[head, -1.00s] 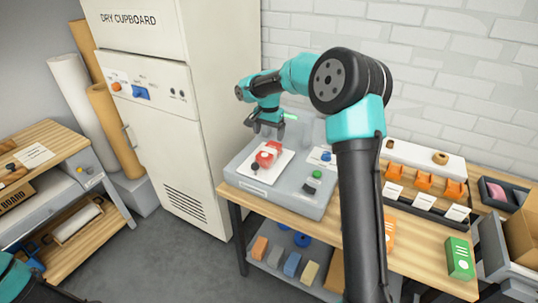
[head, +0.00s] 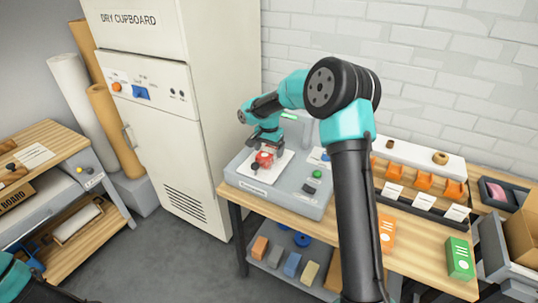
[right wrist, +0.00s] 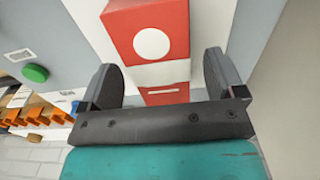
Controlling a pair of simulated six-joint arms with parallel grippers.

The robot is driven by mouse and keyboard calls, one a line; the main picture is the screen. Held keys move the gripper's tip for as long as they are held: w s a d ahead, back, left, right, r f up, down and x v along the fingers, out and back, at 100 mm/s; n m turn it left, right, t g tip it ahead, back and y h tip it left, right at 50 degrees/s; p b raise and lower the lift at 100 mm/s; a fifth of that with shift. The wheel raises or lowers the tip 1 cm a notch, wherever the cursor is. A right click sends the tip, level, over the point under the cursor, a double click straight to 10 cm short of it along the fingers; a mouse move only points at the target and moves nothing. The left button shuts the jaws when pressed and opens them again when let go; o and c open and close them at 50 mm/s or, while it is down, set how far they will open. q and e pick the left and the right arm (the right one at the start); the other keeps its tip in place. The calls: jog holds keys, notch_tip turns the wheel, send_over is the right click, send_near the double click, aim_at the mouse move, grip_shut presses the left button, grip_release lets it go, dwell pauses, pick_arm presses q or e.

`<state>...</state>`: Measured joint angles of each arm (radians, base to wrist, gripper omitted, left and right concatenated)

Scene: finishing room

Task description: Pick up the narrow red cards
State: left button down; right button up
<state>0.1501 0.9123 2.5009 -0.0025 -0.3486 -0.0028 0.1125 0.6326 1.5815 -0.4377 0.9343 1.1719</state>
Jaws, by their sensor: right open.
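The narrow red cards (head: 263,160) are a small red and white stack on a white plate (head: 278,168) on top of the grey machine. In the right wrist view the red cards (right wrist: 150,32) show a red face with a white disc, a pale band and a lower red part with a white line. My right gripper (head: 263,149) is just over the stack and partly hides it in the head view. In the wrist view its open fingers (right wrist: 160,78) stand either side of the stack's lower part. My left gripper is out of view.
The grey machine (head: 290,200) stands on a wooden bench beside the dry cupboard (head: 170,150). Green and dark buttons are right of the plate. Orange items (head: 423,181), an orange pack (head: 387,232) and a green pack (head: 459,257) are further right.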

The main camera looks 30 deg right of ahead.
aim_at(269, 150)
jog(key=shift+f, duration=0.85)
jog(key=shift+c, duration=0.2)
jog(key=c, duration=1.2)
jog(key=shift+o, duration=0.2)
jog(key=shift+r, duration=5.05)
